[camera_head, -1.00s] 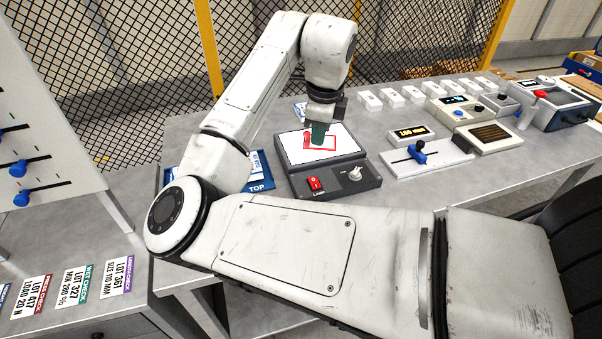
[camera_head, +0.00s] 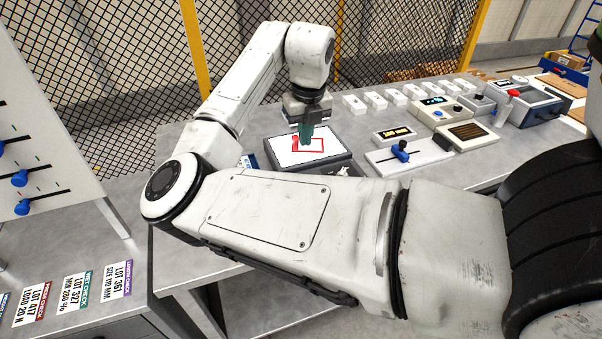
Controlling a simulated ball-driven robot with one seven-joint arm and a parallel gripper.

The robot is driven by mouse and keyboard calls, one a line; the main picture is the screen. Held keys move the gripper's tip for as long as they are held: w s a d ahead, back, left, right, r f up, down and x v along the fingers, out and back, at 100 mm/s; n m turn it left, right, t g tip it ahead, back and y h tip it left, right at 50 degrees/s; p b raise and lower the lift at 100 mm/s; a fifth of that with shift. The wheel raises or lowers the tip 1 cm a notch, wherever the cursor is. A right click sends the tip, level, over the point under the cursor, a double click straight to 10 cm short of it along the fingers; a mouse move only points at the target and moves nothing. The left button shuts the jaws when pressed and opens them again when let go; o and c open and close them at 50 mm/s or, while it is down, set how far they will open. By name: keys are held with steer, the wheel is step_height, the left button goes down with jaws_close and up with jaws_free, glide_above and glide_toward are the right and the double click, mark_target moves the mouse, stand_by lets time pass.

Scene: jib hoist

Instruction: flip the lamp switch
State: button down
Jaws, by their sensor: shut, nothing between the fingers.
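The lamp box (camera_head: 338,160) is a dark box with a lit white top panel (camera_head: 318,155) that bears a red outline. It stands on the grey workbench. The red lamp switch on its front is hidden now behind my arm. A small light-coloured toggle (camera_head: 343,170) just shows at the box's front right edge. My gripper (camera_head: 307,142) points down over the white panel, with its greenish fingers shut and empty. Its tips are at or just above the panel beside the red outline; I cannot tell if they touch.
A slider gauge with a blue knob (camera_head: 401,150) stands right of the lamp box. A slider board (camera_head: 40,150) stands at left. A mesh fence is behind the bench.

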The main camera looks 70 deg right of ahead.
steer(key=shift+f, duration=0.15)
steer(key=f+p, duration=0.1)
steer(key=f, duration=0.3)
steer(key=d+f+p, duration=0.1)
steer(key=f, duration=0.4)
steer(key=w+f+p, duration=0.1)
steer(key=f, duration=0.3)
steer(key=shift+d+f, duration=0.15)
steer(key=shift+f, duration=0.15)
